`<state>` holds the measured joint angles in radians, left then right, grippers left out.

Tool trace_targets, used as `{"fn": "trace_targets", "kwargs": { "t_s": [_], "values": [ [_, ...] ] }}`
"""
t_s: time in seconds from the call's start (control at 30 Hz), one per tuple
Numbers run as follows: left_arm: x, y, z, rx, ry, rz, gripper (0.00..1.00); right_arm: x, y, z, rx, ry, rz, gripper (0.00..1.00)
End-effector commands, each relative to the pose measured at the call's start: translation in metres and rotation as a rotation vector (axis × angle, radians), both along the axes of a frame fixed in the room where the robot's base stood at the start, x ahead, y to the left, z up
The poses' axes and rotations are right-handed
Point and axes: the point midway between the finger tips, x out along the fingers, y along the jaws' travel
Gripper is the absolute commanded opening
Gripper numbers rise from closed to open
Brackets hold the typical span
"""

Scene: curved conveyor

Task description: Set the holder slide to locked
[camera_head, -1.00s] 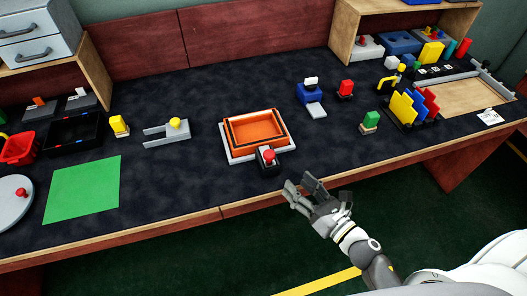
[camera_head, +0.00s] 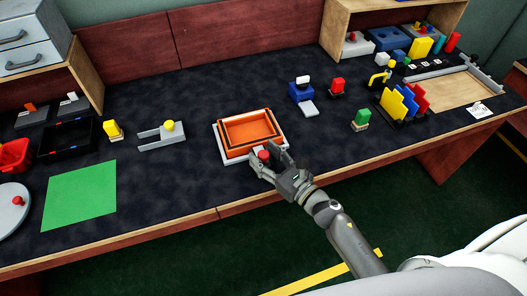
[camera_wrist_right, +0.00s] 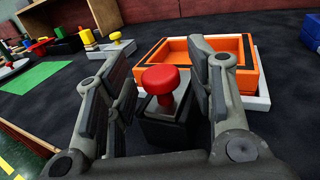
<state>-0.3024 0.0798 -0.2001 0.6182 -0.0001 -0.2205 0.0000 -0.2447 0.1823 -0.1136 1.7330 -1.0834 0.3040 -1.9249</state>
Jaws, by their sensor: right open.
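An orange tray (camera_head: 228,147) sits in a white-edged holder (camera_head: 222,156) near the middle of the table. A black slide block with a red knob (camera_head: 263,156) is at the holder's front edge. My right gripper (camera_head: 268,160) is at this block. In the right wrist view, the open fingers (camera_wrist_right: 160,95) stand on either side of the red knob (camera_wrist_right: 164,81) and its black block (camera_wrist_right: 165,128), with gaps beside the knob. I see no grip on it. The slide's lock marking cannot be made out. My left gripper is not in view.
A green mat (camera_head: 79,195) and a grey fork-shaped piece with a yellow knob (camera_head: 168,126) lie to the left. Bare dark tabletop surrounds the holder.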

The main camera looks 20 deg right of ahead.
Motion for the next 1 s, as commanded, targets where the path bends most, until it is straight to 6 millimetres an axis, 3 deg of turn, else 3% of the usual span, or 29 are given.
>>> {"fn": "trace_targets", "kwargs": {
  "t_s": [0.43, 0.83, 1.0],
  "values": [
    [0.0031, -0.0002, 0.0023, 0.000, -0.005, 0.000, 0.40, 0.0090, 0.0043, -0.0002, 0.001, 0.000, 0.000, 0.50],
    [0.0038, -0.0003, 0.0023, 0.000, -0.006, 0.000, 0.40, 0.0087, 0.0042, -0.0001, 0.001, 0.000, 0.000, 0.00],
    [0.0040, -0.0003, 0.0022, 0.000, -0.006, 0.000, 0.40, 0.0092, 0.0042, -0.0002, 0.001, 0.000, 0.000, 0.00]
  ]
}}
